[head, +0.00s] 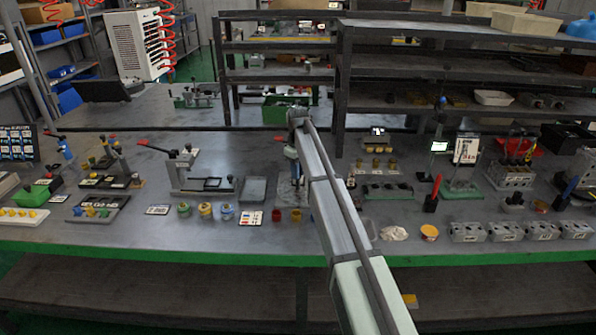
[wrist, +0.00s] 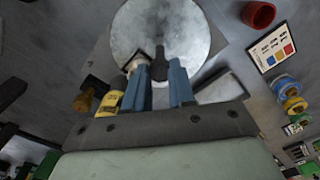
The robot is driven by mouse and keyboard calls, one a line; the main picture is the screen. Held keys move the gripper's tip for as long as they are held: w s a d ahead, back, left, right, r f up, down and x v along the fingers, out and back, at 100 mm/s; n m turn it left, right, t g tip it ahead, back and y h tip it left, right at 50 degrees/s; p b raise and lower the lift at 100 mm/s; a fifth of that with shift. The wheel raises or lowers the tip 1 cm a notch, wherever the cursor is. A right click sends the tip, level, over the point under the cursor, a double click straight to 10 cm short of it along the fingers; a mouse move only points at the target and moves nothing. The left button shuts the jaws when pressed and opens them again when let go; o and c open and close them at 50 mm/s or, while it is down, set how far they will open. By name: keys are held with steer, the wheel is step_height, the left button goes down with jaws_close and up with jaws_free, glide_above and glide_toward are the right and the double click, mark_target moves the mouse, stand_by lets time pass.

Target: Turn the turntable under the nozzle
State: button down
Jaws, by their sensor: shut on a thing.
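The turntable (wrist: 150,25) is a round grey metal disc at the top of the wrist view. My gripper (wrist: 159,72) has two blue fingers reaching over the near edge of the disc. It is shut on a dark upright knob (wrist: 158,66) between the fingers. In the head view, my gripper (head: 291,156) points down over the turntable's place at the middle of the bench, and my arm hides much of the disc. A pale, dark-edged part stands beside the left finger; I cannot tell whether it is the nozzle.
A yellow labelled piece (wrist: 109,103) lies close to the left finger. A red cup (wrist: 259,14) and a colour card (wrist: 272,47) lie to the right of the disc in the wrist view. Valve blocks (head: 500,231) line the bench's front right. A shelf rack (head: 430,70) stands behind.

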steer(key=shift+w, duration=0.1)
steer(key=c, duration=1.2)
jaws_free()
steer(key=shift+r, duration=0.1)
step_height(320, 180, up, 14)
steer(key=shift+f, duration=0.15)
steer(key=shift+d, duration=0.1)
